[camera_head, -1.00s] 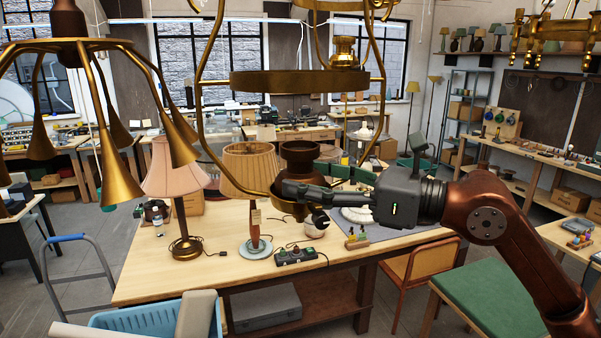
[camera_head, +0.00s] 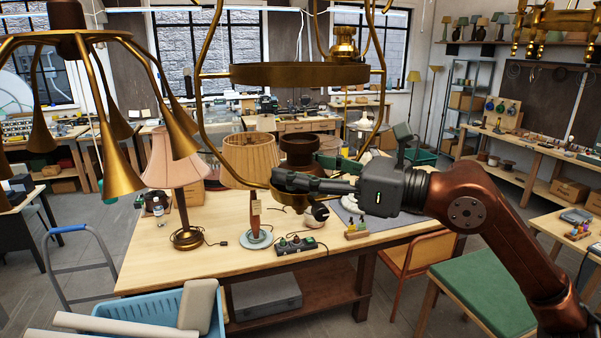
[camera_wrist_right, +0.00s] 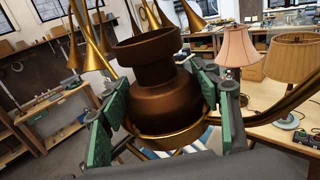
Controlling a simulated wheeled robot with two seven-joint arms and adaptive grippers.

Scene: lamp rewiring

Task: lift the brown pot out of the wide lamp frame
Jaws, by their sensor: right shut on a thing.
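The brown pot (camera_head: 300,148) sits upright at the bottom of the wide lamp frame (camera_head: 300,75), a hanging brass frame with a broad flat ring and curved side rods. In the right wrist view the pot (camera_wrist_right: 165,90) has a flared rim, a narrow neck and a round body. Its lower part is inside the frame's brass holder (camera_wrist_right: 165,138). My right gripper (camera_head: 290,181) reaches in from the right and is shut on the pot. Its green pads (camera_wrist_right: 160,105) stand on both sides of the body. The pot's base is hidden. My left gripper is not in view.
A second brass lamp frame (camera_head: 125,178) with cone arms hangs at the left. Below, a workbench (camera_head: 150,262) carries a pink-shaded lamp (camera_head: 170,165), a pleated-shade lamp (camera_head: 250,160) and a switch box (camera_head: 296,245). A blue crate (camera_head: 150,318) is in front. The space above the pot's rim is open up to the broad ring.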

